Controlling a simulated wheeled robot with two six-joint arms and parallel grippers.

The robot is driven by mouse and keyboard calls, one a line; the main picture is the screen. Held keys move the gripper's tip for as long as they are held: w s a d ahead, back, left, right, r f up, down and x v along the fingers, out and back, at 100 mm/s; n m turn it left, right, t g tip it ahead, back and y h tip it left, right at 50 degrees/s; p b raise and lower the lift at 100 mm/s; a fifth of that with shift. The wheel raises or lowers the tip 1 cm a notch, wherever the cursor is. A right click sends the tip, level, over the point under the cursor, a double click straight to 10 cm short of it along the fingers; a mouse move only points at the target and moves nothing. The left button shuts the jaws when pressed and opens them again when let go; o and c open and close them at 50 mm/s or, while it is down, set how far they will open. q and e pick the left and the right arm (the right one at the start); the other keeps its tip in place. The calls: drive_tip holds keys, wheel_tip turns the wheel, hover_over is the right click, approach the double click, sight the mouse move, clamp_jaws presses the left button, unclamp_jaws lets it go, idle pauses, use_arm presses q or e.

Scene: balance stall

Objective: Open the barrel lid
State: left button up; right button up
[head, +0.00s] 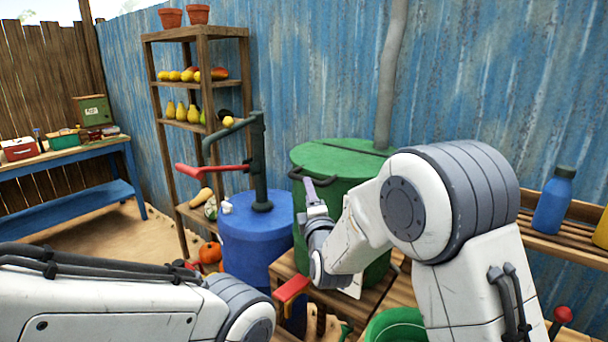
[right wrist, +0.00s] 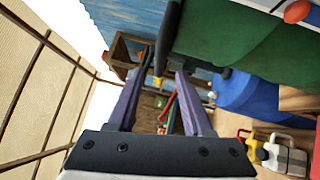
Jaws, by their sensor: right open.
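The green barrel (head: 375,215) stands against the blue wall, with its round green lid (head: 335,155) lying flat and closed on top. A dark handle (head: 297,174) sticks out at the lid's left front edge. My right gripper (head: 313,186) is right beside this handle, at the barrel's front left. In the right wrist view the two purple-grey fingers are apart, and the dark handle (right wrist: 166,42) shows at the gap between their tips (right wrist: 160,72). I cannot tell whether they touch it. The green barrel (right wrist: 250,40) fills the upper right there. My left arm shows, but its gripper does not.
A blue barrel (head: 250,240) with a dark pump and red lever (head: 212,168) stands just left. A wooden shelf (head: 205,85) with fruit and pots is behind it. A blue bottle (head: 554,200) stands on a slatted shelf at right. A green bucket (head: 397,325) is below my right arm.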

drive_tip(key=p+x, duration=0.3)
drive_tip(key=x, duration=0.6)
drive_tip(key=shift+w, duration=0.3)
drive_tip(key=shift+a, duration=0.1)
clamp_jaws()
